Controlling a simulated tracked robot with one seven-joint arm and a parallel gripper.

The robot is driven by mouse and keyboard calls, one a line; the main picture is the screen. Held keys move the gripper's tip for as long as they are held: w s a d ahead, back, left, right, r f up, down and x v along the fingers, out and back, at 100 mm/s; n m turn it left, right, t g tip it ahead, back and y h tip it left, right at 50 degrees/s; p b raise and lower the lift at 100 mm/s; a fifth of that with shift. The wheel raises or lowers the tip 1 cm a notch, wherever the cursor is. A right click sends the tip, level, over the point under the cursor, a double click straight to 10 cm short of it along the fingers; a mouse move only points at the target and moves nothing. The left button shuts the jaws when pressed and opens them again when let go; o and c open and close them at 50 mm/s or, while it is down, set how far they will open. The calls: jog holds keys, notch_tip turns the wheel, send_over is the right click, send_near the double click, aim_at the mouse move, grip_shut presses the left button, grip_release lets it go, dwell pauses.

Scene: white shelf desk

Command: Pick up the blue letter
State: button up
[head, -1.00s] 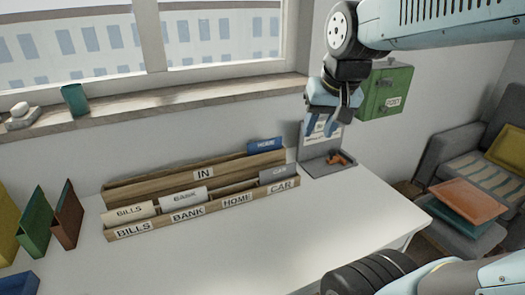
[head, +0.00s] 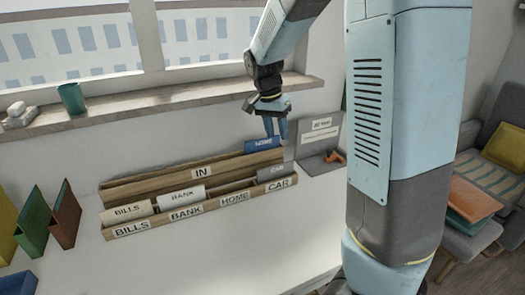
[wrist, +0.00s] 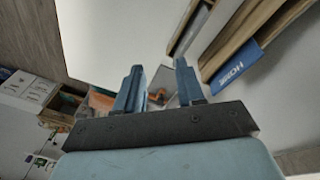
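The blue letter (head: 263,144), marked HOME, stands in the rear IN slot of the wooden letter rack (head: 150,184), at its right end. It also shows in the wrist view (wrist: 236,62), right of the fingers. My gripper (head: 275,128) hangs just above and right of the letter in the head view, fingers pointing down. In the wrist view the two blue fingers (wrist: 160,85) are apart with nothing between them. The gripper is not touching the letter, as far as I can see.
The front row holds BILLS (head: 132,211), BANK (head: 182,196) and grey CAR (head: 270,172) letters, with the HOME slot empty. A grey stand (head: 318,138) with an orange object is right of the rack. The desk front is clear. A window sill (head: 150,95) runs behind.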

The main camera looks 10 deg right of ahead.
jog(key=w+a+f+m+t+h, duration=0.1)
jog(key=w+a+f+m+h, duration=0.2)
jog(key=w+a+f+h, duration=0.4)
jog(key=w+a+f+m+t+h, duration=0.1)
jog(key=w+a+f+m+h, duration=0.3)
jog(key=w+a, duration=0.45)
jog(key=y, duration=0.1)
send_near(267, 143)
jog(key=shift+x, duration=0.75)
jog(key=shift+r+x, duration=0.1)
jog(key=shift+x, duration=1.05)
jog(key=shift+r+x, duration=0.15)
jog(key=shift+x, duration=1)
jog(key=shift+w+d, duration=0.1)
jog(key=shift+w, duration=0.1)
jog(key=shift+c, duration=0.4)
grip_shut()
